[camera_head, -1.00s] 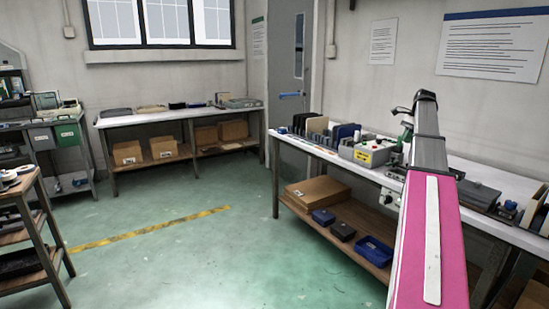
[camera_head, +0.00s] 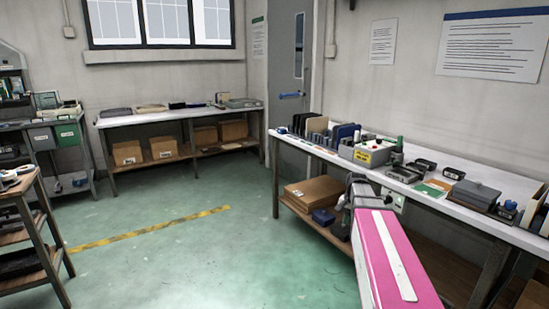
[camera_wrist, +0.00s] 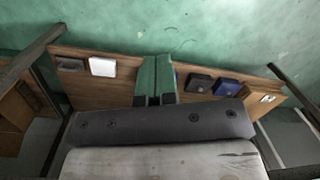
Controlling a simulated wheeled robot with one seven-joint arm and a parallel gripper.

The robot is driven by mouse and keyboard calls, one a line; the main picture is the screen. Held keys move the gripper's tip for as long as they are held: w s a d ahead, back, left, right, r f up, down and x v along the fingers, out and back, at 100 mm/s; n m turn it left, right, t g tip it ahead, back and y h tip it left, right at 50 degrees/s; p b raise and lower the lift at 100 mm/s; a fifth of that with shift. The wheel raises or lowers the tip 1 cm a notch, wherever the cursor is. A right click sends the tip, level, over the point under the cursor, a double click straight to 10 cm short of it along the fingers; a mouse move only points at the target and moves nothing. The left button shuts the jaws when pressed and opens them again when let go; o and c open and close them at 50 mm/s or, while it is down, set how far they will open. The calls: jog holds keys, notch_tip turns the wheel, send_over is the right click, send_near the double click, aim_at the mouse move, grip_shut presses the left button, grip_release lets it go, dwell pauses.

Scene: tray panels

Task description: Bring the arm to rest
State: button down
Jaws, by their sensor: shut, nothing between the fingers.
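My gripper (camera_wrist: 157,62) shows in the wrist view, its two green fingers side by side and shut, with nothing between them. It hangs over the wooden lower shelf (camera_wrist: 115,66) of the right-hand bench, and green floor shows beyond the shelf. In the head view my pink arm link (camera_head: 392,255) reaches in from the lower right, and its grey joint ends in front of the bench, below the top's height in the picture. The gripper itself cannot be made out in the head view.
The white bench top (camera_head: 440,204) carries a grey-green device (camera_head: 373,152), upright panels and a grey box (camera_head: 475,194). A cardboard box (camera_head: 317,190) lies on its lower shelf. In the wrist view, dark and blue bins (camera_wrist: 227,88) lie near the fingers. Open floor (camera_head: 180,265) lies left.

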jog(key=s+a+f+n, duration=0.3)
jog(key=s+a+f, duration=0.2)
jog(key=s, duration=0.3)
jog(key=s+a+f+n+h, duration=0.1)
jog(key=s+a+f+n, duration=0.3)
jog(key=s+a+f, duration=0.2)
jog(key=shift+s+a, duration=0.2)
jog(key=shift+s, duration=1.05)
jog(key=shift+f, duration=0.1)
